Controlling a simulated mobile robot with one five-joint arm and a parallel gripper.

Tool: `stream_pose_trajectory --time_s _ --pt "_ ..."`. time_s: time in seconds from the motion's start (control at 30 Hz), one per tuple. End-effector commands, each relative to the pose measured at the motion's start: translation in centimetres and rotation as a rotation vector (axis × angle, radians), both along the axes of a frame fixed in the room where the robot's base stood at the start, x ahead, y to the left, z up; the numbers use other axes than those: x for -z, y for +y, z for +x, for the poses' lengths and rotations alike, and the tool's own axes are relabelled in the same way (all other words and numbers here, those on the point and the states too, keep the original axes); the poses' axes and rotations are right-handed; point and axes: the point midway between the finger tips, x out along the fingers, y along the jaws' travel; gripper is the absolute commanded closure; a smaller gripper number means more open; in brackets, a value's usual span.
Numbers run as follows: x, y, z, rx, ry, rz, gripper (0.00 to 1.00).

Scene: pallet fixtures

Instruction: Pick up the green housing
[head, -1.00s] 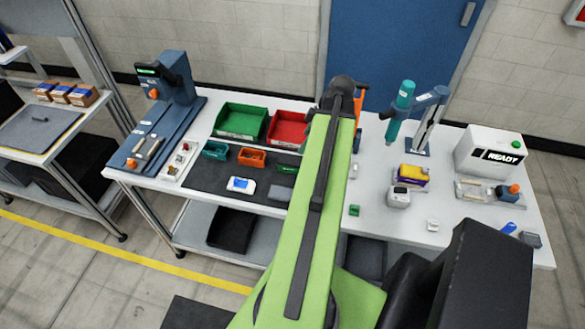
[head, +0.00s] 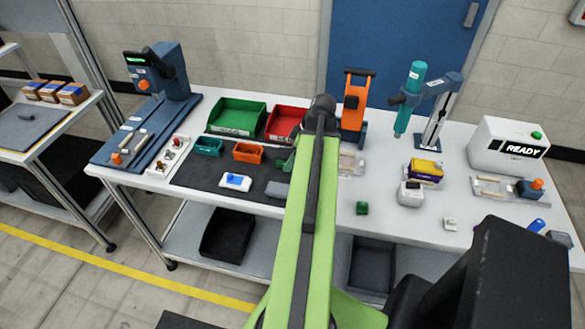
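A small green block (head: 362,208), which may be the green housing, sits on the bare white tabletop just right of my arm. Another dark green piece (head: 284,161) lies at the right of the dark mat, partly covered by my arm, so its shape is unclear. My green arm rises through the middle of the head view. My gripper's fingers do not show, so I cannot see whether they hold anything.
Green (head: 236,117) and red (head: 285,122) bins stand at the table's back. A white device (head: 236,182) and grey block (head: 277,190) lie on the mat (head: 205,176). Right of the green block are a white-grey device (head: 411,194), a yellow-purple block (head: 425,171) and the READY box (head: 508,147).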

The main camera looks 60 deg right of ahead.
Motion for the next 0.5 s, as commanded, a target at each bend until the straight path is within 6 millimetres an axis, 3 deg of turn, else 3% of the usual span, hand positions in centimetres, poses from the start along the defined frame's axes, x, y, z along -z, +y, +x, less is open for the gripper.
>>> stream_pose_trajectory --time_s 0.2,0.5 --pt "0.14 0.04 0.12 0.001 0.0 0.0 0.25" --pt "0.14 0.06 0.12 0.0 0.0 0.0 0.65"
